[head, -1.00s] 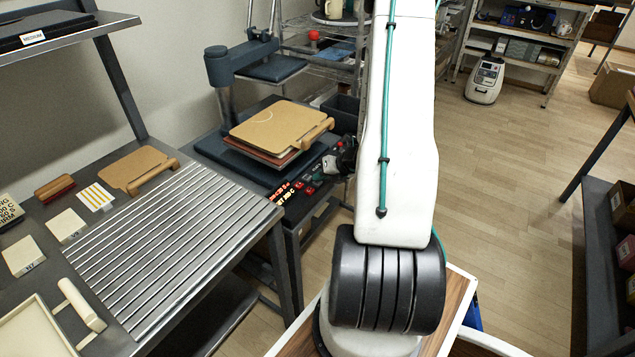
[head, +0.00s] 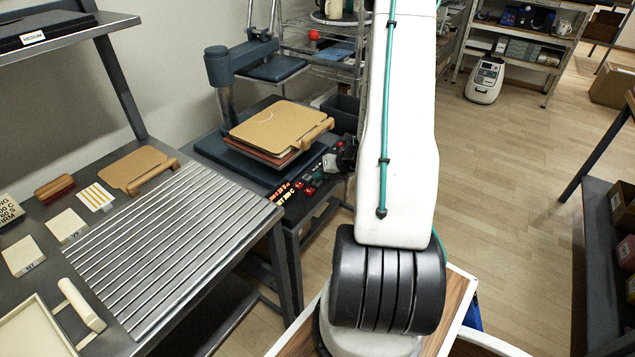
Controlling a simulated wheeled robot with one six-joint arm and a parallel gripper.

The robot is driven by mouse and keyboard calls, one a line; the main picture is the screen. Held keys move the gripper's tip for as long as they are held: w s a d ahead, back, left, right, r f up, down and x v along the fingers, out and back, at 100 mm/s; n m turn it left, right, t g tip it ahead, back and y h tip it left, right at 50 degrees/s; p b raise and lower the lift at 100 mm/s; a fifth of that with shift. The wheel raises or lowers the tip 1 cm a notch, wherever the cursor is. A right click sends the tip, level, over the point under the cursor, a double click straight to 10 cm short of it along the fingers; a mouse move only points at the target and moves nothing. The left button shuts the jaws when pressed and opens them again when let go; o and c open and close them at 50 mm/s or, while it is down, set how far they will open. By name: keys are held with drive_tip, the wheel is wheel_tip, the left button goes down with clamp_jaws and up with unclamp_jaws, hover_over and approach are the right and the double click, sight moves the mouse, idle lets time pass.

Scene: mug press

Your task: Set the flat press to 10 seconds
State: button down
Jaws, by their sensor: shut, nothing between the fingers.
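The flat press (head: 208,148) stands on a dark stand at centre left. Its upper arm (head: 217,68) is raised off the bed, and a tan board (head: 275,128) with a handle lies on a stack there. Its front control panel (head: 311,177) has lit red displays (head: 286,192) and red and green buttons. The digits are too small to read surely. My gripper (head: 343,158) is shut and empty at the panel's right end, beside the green button. My white arm partly hides it, and I cannot tell whether it touches a button.
A slatted metal table (head: 165,245) fills the left front, with a tan board (head: 134,168), pale tiles and a tray on it. A wire rack (head: 335,75) stands behind the press. Shelving (head: 608,260) stands at the right. The wooden floor between is clear.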

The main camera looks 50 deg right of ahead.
sight(321, 183)
drive_tip(key=shift+r, duration=0.4)
drive_tip(key=shift+r, duration=2.5)
